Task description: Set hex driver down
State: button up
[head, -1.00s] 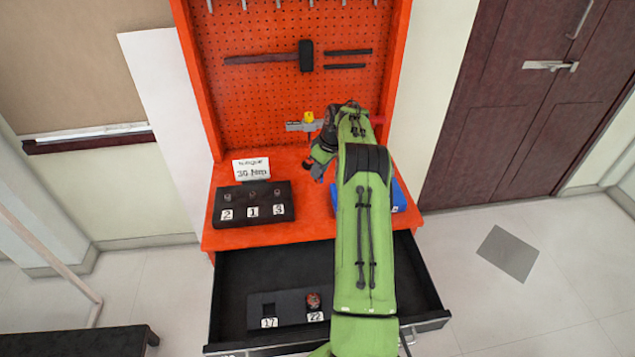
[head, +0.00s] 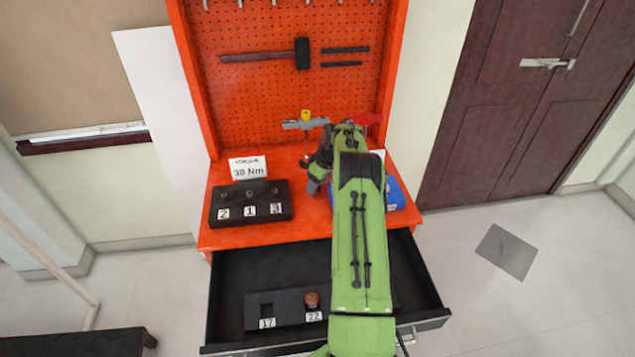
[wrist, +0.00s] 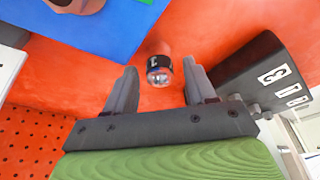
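A short cylinder (wrist: 159,70) with a black labelled band and a shiny round end, perhaps the hex driver, shows between my gripper's fingers in the wrist view. It appears against the orange bench top (wrist: 60,85), with gaps to both fingers. My gripper (wrist: 159,82) is open, its two grey fingers apart and not touching the cylinder. In the head view my gripper (head: 316,178) is low over the bench, right of the black numbered block (head: 250,214); my arm hides much of this area, and I cannot make out the cylinder there.
The black block also shows in the wrist view (wrist: 245,78). A blue item (head: 397,197) lies right of my arm. A torque sign (head: 248,168) stands behind the block. Below is an open drawer (head: 235,275) with a slotted insert (head: 288,300). A pegboard (head: 270,95) rises behind.

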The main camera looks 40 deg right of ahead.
jog(key=shift+r, duration=0.15)
jog(key=a+p+v, duration=0.1)
jog(key=p+v, duration=0.1)
jog(key=v, duration=1.1)
jog(key=s+a+r, duration=0.1)
jog(key=a+r, duration=0.7)
jog(key=a, duration=0.2)
jog(key=s+a+r, duration=0.2)
jog(key=a+r, duration=0.5)
jog(key=a, duration=0.3)
jog(key=s+a+r+m+t+h, duration=0.1)
jog(key=s+a+r, duration=0.3)
jog(key=s+a, duration=0.6)
jog(key=s+a+f, duration=0.2)
jog(key=s+a, duration=0.1)
jog(key=s, duration=0.4)
jog(key=s+a+f+m+t, duration=0.1)
jog(key=s+a+f, duration=0.1)
jog(key=s, duration=0.4)
jog(key=shift+s+a+f, duration=0.3)
jog(key=shift+s+a, duration=0.1)
